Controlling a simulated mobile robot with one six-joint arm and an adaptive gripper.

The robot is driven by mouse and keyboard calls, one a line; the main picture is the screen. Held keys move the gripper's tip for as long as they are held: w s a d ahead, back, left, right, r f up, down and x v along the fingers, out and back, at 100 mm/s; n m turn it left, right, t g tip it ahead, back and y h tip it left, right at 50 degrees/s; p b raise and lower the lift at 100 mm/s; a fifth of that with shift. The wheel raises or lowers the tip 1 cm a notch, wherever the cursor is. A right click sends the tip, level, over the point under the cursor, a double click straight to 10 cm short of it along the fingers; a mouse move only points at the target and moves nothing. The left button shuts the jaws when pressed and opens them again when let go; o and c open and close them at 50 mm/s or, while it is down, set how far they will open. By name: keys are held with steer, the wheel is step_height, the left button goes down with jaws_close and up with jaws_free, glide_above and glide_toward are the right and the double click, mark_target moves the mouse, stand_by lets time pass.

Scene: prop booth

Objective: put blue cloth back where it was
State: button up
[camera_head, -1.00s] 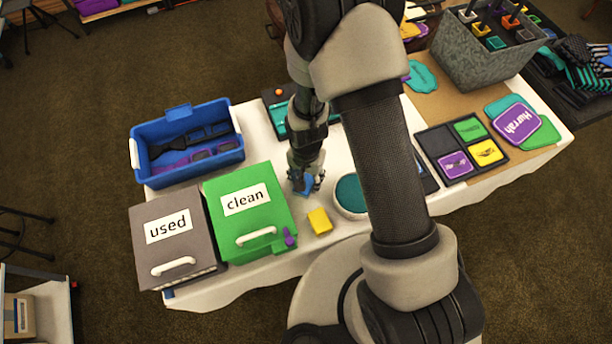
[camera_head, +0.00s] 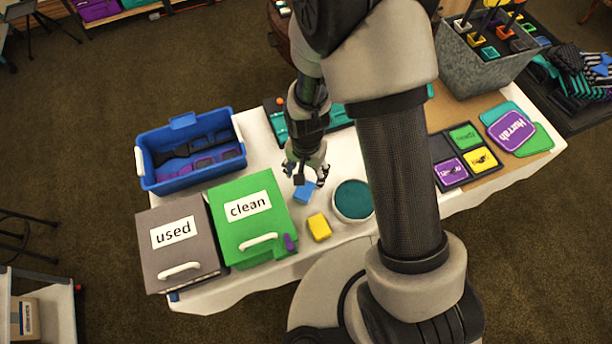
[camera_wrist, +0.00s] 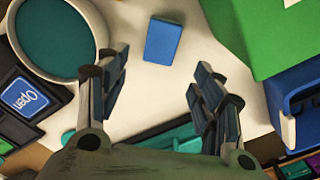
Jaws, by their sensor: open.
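The blue cloth (camera_head: 305,191) is a small folded block lying on the white table between the green box and the round bowl. It also shows in the wrist view (camera_wrist: 162,41), beyond my fingertips. My gripper (camera_head: 305,178) is open and empty, just behind and above the cloth. In the wrist view its two fingers (camera_wrist: 160,88) are spread apart, with bare table between them and the cloth apart from both.
A yellow block (camera_head: 319,227) lies in front of the cloth. A white bowl with teal inside (camera_head: 353,200) stands to the right. The green "clean" box (camera_head: 245,225), grey "used" box (camera_head: 178,255) and blue crate (camera_head: 160,184) stand left. White table is bare around the cloth.

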steer(key=s+d+r+n+t+p, duration=0.1)
steer(key=d+r, duration=0.1)
steer(key=r, duration=0.9)
steer(key=s+d+r+n+t, duration=0.1)
steer(key=d+r, duration=0.2)
steer(key=r, duration=0.7)
steer(key=s+d+r+n+t, duration=0.2)
steer(key=s+d+r, duration=0.3)
steer(key=s+r, duration=0.7)
steer(key=shift+s+d+r+n, duration=0.2)
steer(key=shift+r+n, duration=0.2)
steer(key=shift+n, duration=0.5)
